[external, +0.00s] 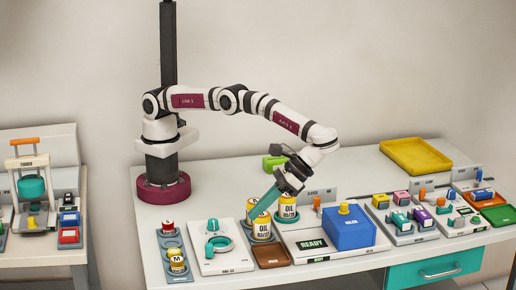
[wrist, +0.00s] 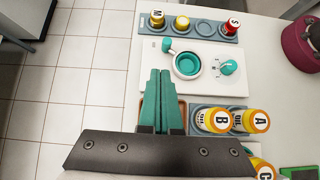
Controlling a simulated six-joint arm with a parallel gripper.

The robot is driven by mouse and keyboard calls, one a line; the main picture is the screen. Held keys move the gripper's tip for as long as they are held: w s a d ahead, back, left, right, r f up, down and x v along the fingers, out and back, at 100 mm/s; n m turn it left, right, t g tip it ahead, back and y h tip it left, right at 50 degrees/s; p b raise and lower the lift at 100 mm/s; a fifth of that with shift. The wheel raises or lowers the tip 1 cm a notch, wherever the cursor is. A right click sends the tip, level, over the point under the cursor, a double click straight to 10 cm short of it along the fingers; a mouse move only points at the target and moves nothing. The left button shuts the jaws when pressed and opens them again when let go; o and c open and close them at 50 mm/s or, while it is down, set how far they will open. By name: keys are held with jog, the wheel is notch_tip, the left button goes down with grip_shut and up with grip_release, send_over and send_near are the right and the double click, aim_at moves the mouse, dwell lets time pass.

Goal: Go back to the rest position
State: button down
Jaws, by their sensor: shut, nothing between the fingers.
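My gripper (external: 252,216) hangs at the middle of the white bench, fingers pointing down and to the left. In the wrist view its teal fingers (wrist: 158,72) lie side by side, closed, with nothing between them. In that view they cover part of a small brown tray (wrist: 182,112) and reach towards the white dish unit (wrist: 205,88). In the external view the fingers overlap the group of oil cans (external: 261,227); I cannot tell whether they touch. The wrist view shows cans lettered B (wrist: 218,121) and A (wrist: 257,121) to the right of the fingers.
A blue box (external: 347,232) stands right of the cans. A jar rack (external: 167,243) and the dish unit (external: 205,262) stand left. A yellow tray (external: 415,152) lies at the back right. Bare bench top shows near my base. A side table (external: 60,258) stands far left.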

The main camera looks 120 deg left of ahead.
jog(key=s+a+r+m+t+y, duration=0.1)
jog(key=s+a+r+m+y, duration=0.1)
jog(key=s+a+r, duration=0.3)
jog(key=s+a+r+m+t+y, duration=0.1)
jog(key=s+a+r+m+t, duration=0.2)
jog(key=r, duration=0.5)
jog(key=s+a+f+m+y, duration=0.1)
jog(key=s+a+m, duration=0.2)
jog(key=s, duration=0.5)
jog(key=s+a+f+m+t+y, duration=0.1)
jog(key=s+a+m+y, duration=0.1)
jog(key=s+a, duration=0.4)
jog(key=s+a+f+m+t+y, duration=0.1)
jog(key=s+a+m, duration=0.3)
jog(key=s, duration=0.6)
jog(key=shift+s+a+f+y, duration=0.25)
jog(key=shift+a+f+y, duration=0.05)
jog(key=shift+a+y, duration=0.2)
jog(key=shift+w, duration=0.15)
